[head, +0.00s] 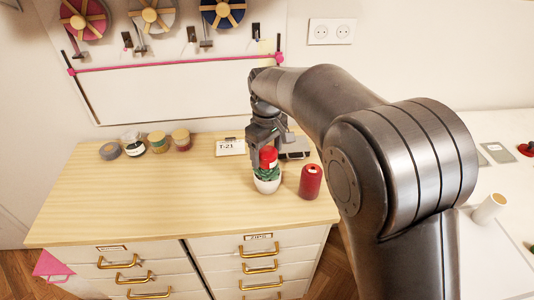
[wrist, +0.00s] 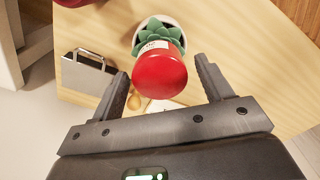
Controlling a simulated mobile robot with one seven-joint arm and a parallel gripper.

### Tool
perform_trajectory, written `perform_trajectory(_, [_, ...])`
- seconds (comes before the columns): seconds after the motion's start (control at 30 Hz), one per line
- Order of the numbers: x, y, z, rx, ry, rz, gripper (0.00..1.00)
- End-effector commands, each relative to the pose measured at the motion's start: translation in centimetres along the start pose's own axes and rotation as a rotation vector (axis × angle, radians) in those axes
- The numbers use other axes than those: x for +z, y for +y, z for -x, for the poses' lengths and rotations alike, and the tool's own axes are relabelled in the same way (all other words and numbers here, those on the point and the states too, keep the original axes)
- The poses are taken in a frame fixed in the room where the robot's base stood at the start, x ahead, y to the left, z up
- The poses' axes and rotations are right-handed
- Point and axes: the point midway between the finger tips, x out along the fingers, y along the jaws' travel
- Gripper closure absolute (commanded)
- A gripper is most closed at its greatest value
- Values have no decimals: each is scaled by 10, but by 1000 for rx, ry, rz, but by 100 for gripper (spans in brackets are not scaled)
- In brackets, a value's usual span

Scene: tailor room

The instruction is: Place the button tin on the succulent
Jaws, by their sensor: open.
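The red button tin (head: 268,156), with a white label, appears to rest on top of the green succulent (head: 267,174) in its white pot. In the wrist view the tin (wrist: 160,76) shows its round red end towards me, with the succulent leaves (wrist: 157,31) directly behind it. My gripper (head: 267,143) is above the tin. In the wrist view my gripper (wrist: 161,68) is open, with one finger on each side of the tin and gaps visible. The tin hides part of the succulent, so the exact contact is hidden.
A dark red spool (head: 310,182) stands right of the pot on the wooden cabinet top (head: 150,195). A T-21 card (head: 230,147) and a grey metal object (head: 295,148) lie behind. Several small tins and rolls (head: 157,142) stand back left. The front left is clear.

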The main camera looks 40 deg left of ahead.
Motion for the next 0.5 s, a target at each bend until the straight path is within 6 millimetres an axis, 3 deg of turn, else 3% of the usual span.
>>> perform_trajectory(0.3, [0,1,67,3,4,-1,28])
perform_trajectory(0.5, [0,0,100,1,3,0,28])
